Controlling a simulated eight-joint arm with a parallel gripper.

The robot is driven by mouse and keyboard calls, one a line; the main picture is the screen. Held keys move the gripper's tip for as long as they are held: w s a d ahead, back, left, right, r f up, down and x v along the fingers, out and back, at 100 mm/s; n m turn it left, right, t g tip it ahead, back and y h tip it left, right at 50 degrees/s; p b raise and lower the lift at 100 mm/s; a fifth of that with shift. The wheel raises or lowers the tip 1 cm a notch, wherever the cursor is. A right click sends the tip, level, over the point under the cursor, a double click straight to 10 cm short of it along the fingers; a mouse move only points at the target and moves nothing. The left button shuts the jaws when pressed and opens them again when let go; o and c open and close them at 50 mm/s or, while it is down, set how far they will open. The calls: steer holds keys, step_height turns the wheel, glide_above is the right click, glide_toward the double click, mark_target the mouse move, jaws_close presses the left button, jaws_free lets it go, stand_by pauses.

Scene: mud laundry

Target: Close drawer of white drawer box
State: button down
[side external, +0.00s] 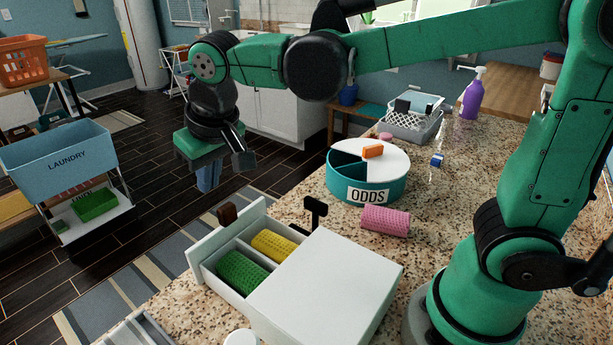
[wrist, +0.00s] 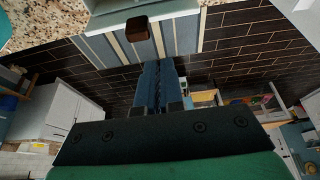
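The white drawer box (side external: 335,280) stands on the speckled counter, its drawer (side external: 207,270) pulled out to the left. A green textured roll (side external: 240,272) and a yellow one (side external: 272,246) lie in separate compartments. The drawer front carries a brown knob (side external: 227,214), also visible at the top of the wrist view (wrist: 138,29). My gripper (side external: 208,180) hangs in the air beyond the drawer front, apart from it, above and left of the knob in the side view. Its blue fingers (wrist: 160,85) look pressed together with nothing between them.
A teal ODDS tub (side external: 368,175), a pink roll (side external: 385,220) and a black T-shaped piece (side external: 315,212) stand near the box. A grey basket (side external: 410,122) and purple bottle (side external: 472,97) are farther back. Open floor lies beyond the counter edge.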

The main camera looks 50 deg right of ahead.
steer(key=w+d+r, duration=0.2)
steer(key=w+r, duration=0.1)
steer(key=w, duration=0.1)
steer(key=x, duration=1)
steer(key=shift+s, duration=2.2)
steer(key=s, duration=1.2)
steer(key=shift+s, duration=0.25)
